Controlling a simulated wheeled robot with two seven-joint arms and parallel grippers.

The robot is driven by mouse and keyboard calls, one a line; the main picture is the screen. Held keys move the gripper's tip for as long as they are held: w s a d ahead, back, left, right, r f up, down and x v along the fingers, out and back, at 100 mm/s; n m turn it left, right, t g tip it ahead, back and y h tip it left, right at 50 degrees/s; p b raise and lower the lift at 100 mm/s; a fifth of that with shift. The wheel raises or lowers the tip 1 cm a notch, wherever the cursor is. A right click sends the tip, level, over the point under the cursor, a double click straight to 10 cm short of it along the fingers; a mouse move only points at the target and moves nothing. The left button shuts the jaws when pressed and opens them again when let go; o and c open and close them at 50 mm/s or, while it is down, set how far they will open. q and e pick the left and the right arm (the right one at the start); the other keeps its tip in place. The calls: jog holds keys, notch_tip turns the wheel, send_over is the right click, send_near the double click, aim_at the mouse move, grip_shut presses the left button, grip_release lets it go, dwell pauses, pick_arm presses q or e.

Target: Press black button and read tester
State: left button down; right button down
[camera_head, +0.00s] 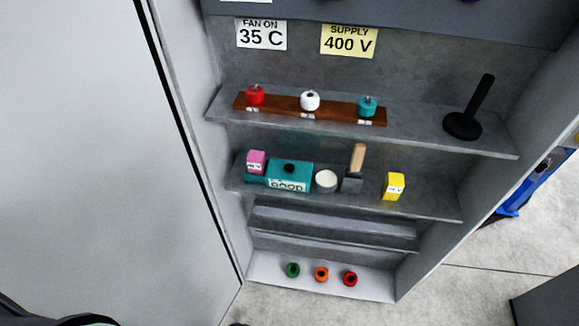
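The tester is a teal box (290,174) on the middle shelf of the cabinet. Its black button (289,168) is on top, and its white front display (287,185) reads "GOOD". A pink block (256,162) with a small white label sits at the tester's left end, on a low teal part. I cannot read that label clearly. Neither gripper is recognisable in the head view; only dark curved edges show at the bottom left.
Right of the tester are a white round item (326,181), a wooden-handled tool (357,160) and a yellow block (394,186). Above are a wooden rack (285,107) with three knobs and a black stand (463,126). Three coloured rings lie below. A large grey panel (100,150) fills the left.

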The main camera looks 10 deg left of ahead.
pick_arm(q)
jog(key=shift+w, duration=0.35)
dwell(0.6)
jog(key=shift+s, duration=0.1)
